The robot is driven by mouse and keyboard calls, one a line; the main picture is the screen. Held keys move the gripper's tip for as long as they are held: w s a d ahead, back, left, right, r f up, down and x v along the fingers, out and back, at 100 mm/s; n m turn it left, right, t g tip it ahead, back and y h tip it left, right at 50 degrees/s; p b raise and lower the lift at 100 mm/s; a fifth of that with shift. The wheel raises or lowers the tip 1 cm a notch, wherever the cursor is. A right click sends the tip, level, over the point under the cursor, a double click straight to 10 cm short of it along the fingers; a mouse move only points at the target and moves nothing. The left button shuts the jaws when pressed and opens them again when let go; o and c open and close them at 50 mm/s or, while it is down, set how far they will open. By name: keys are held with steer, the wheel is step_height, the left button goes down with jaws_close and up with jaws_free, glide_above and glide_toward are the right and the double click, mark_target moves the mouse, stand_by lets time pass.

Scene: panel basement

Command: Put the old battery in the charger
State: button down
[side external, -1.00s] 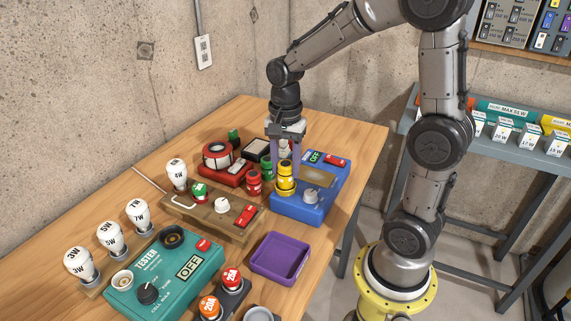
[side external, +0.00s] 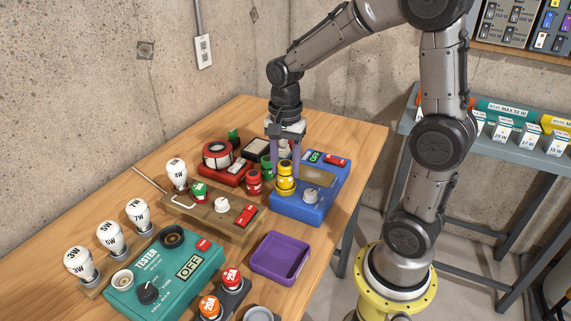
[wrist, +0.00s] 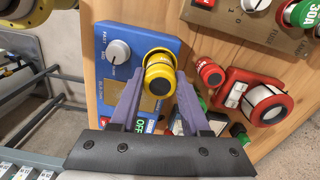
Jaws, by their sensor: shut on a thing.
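A yellow battery (side external: 285,171) stands upright in a yellow ring-shaped seat on the blue box (side external: 319,199), which looks like the charger. My gripper (side external: 286,176) points down with its purple fingers shut on the yellow battery. In the wrist view the battery (wrist: 160,76) sits between my fingertips (wrist: 158,84), over the blue box (wrist: 112,70). Whether it is fully seated in the ring cannot be told. The box has a white knob (side external: 310,197), a brown window and a small green label.
A red battery (side external: 254,183) and a green one (side external: 266,166) stand close left of the blue box. A red device (side external: 222,168) is behind them. A wooden switch board (side external: 215,219), a teal tester (side external: 165,275) and an empty purple tray (side external: 280,258) are nearer.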

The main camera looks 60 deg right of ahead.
mark_target(285, 163)
steer(key=shift+f, duration=0.55)
steer(key=c, duration=0.7)
jaws_free()
steer(key=shift+o, duration=0.2)
steer(key=shift+r, duration=5.5)
steer(key=s+a+f+n+t, duration=0.1)
steer(key=s+a+n+t, duration=0.4)
steer(key=s+n, duration=0.8)
steer(key=a+n, duration=0.2)
steer(key=n, duration=0.1)
steer(key=shift+a+f+t, duration=0.15)
steer(key=shift+f+t, duration=0.1)
steer(key=shift+t, duration=0.05)
